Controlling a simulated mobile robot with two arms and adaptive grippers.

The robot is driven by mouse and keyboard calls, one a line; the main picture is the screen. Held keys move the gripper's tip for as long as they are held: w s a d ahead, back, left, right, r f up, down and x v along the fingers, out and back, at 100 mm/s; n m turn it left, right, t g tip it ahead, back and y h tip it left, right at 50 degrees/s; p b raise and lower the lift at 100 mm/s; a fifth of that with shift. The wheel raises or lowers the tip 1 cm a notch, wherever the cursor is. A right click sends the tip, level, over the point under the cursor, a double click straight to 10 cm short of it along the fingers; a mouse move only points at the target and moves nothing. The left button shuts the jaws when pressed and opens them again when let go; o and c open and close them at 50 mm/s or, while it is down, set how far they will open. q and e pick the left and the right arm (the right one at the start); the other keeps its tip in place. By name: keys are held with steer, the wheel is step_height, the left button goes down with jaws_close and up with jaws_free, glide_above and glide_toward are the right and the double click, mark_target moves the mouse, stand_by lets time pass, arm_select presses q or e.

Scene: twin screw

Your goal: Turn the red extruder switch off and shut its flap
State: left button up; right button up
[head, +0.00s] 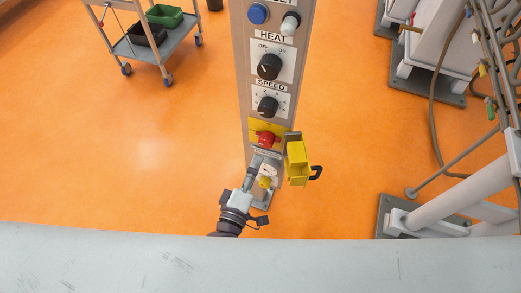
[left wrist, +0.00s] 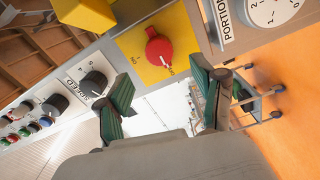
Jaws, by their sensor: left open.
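The red extruder switch (head: 266,138) sits on a yellow plate (head: 254,127) low on the panel. In the left wrist view the switch (left wrist: 158,50) shows large, and its white mark points down and right to a label too small to read surely. The yellow flap (head: 298,163) stands open to the right of the switch, with a black handle on its outer side. My left gripper (head: 262,164) is just below the switch. In the left wrist view the gripper (left wrist: 162,85) is open and empty, with the switch beyond its fingertips, apart from them. My right gripper is not in view.
Above the switch are the SPEED knob (head: 268,106), the HEAT knob (head: 269,66) and a blue button (head: 258,13). A white PORTION dial (left wrist: 272,8) is close to the right finger. A cart (head: 160,45) stands far left. The orange floor is clear around the panel.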

arm_select(q)
steer(key=v, duration=0.4)
stand_by(0.5)
steer(key=s+a+f+m+g+y, duration=0.1)
steer(key=s+a+f+m+g, duration=0.15)
steer(key=f, duration=0.65)
steer(key=s+a+f+m+g+p, duration=0.1)
steer(key=s+a+f+m+g, duration=0.2)
steer(key=f, duration=0.5)
steer(key=s+a+f+m+g+y, duration=0.15)
steer(key=f+m, duration=0.25)
steer(key=f, duration=0.5)
steer(key=s+a+f+m+g+y, duration=0.1)
steer(key=s+a+f+g, duration=0.2)
steer(key=s, duration=0.4)
steer(key=s+a+f+m+g+y, duration=0.1)
steer(key=s+a+f+m+g, duration=0.1)
steer(key=s+a+f, duration=0.3)
steer(key=s+a+f+m+g+y, duration=0.1)
steer(key=s+a+f+g, duration=0.3)
steer(key=s, duration=0.5)
step_height(320, 180, down, 3)
steer(key=shift+a+r+m+p, duration=0.1)
steer(key=shift+a+m+p, duration=0.15)
steer(key=shift+m+p, duration=0.35)
